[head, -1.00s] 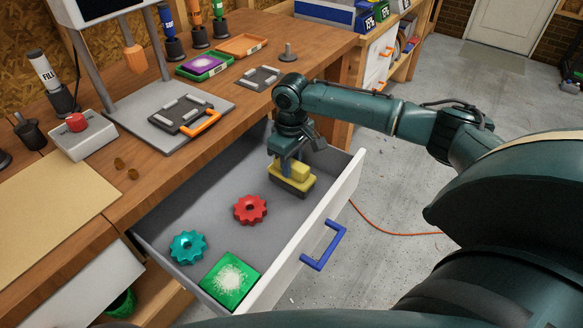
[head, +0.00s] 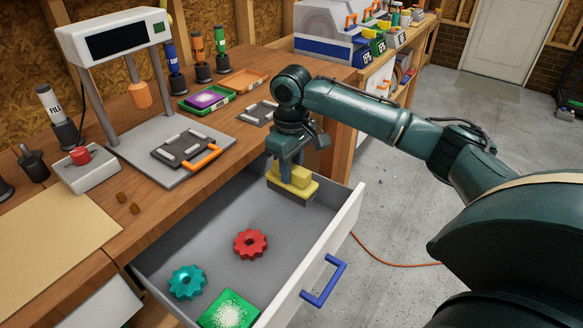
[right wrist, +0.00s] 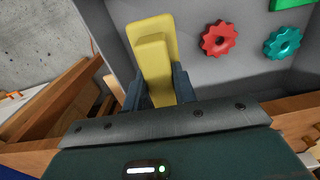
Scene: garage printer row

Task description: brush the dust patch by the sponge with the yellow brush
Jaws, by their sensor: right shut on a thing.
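My right gripper (head: 288,168) is shut on the yellow brush (head: 292,186), with its grey bristles facing down. It holds the brush inside the open drawer (head: 336,232), near the far end, and the bristles look clear of the floor. The right wrist view shows the yellow brush (right wrist: 152,42) between the fingers. A green square block (head: 212,318) with white dust (head: 230,314) on top lies at the near end of the drawer, partly cut off by the frame. I cannot tell for certain which thing is the sponge. My left gripper is not in view.
A red gear (head: 250,243) and a teal gear (head: 187,282) lie on the drawer floor between the brush and the green block. The drawer's white front has a blue handle (head: 323,281). The wooden bench (head: 108,229) borders the drawer on the left.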

